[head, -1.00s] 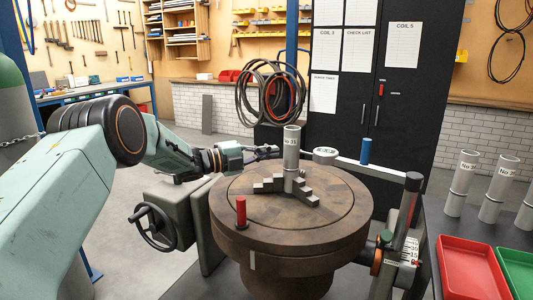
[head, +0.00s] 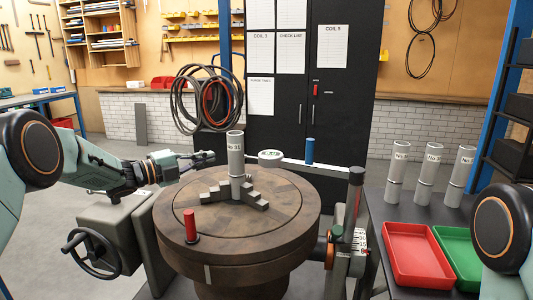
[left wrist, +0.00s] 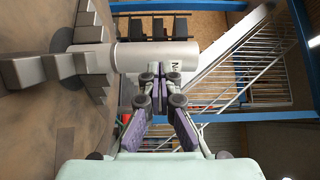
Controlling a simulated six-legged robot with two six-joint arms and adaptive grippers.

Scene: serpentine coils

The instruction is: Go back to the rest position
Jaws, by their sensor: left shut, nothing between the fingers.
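My left gripper (head: 208,158) is shut and empty, just left of the grey tube marked No 31 (head: 235,160). A small gap shows between its fingertips and the tube. The tube stands upright in the stepped jaws (head: 255,199) on the round brown table (head: 237,245). In the left wrist view the shut fingers (left wrist: 160,78) point towards the tube (left wrist: 150,56), which lies across the picture. My right gripper is out of view; only a dark joint of my right arm shows at the right edge.
A red peg (head: 191,226) stands on the table's front left, and a handwheel (head: 92,252) is beside it. At the right, several tubes (head: 430,174), a red tray (head: 417,255) and a green tray (head: 456,243) sit on a dark bench. A blue cylinder (head: 310,151) stands behind.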

